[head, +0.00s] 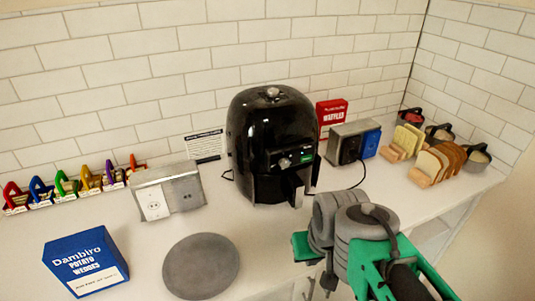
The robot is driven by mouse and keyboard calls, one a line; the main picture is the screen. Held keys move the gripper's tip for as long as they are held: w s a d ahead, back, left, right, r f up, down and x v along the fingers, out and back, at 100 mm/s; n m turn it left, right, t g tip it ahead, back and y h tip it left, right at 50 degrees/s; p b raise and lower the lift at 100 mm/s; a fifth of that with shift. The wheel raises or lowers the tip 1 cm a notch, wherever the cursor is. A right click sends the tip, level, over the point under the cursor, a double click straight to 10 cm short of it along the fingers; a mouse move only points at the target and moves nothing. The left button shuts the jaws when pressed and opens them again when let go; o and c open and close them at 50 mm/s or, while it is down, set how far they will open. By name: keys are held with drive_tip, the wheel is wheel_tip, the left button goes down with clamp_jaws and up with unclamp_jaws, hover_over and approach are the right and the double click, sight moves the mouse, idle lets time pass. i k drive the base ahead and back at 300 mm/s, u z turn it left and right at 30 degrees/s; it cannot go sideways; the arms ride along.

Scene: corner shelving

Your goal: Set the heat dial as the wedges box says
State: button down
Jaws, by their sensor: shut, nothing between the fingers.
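The wedges box (86,263) is blue and stands at the front left of the counter. Its face reads "Dambiro POTATO WEDGES"; the small line below is too small to read. A black air fryer (268,125) stands at the back middle. The heat dial (285,163) appears to be the light-edged knob on its front panel; its setting is too small to read. My gripper (303,247) is at the lower middle, in front of and below the fryer, apart from the dial. It is shut and empty; my arm's grey joints partly hide it.
A red waffles box (331,114) stands behind the fryer. Metal socket boxes (168,192) flank it, with a dark cable at right. A round grey plate (201,266) lies in front. A card (206,146), coloured letter-shaped stands (62,184), bread racks (437,163) and jars line the back.

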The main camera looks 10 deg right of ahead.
sight(273, 93)
drive_tip(key=u, duration=1.4)
drive_tip(key=k, duration=0.9)
drive_tip(key=z, duration=1.1)
drive_tip(key=i, duration=1.2)
drive_tip(key=u, duration=0.25)
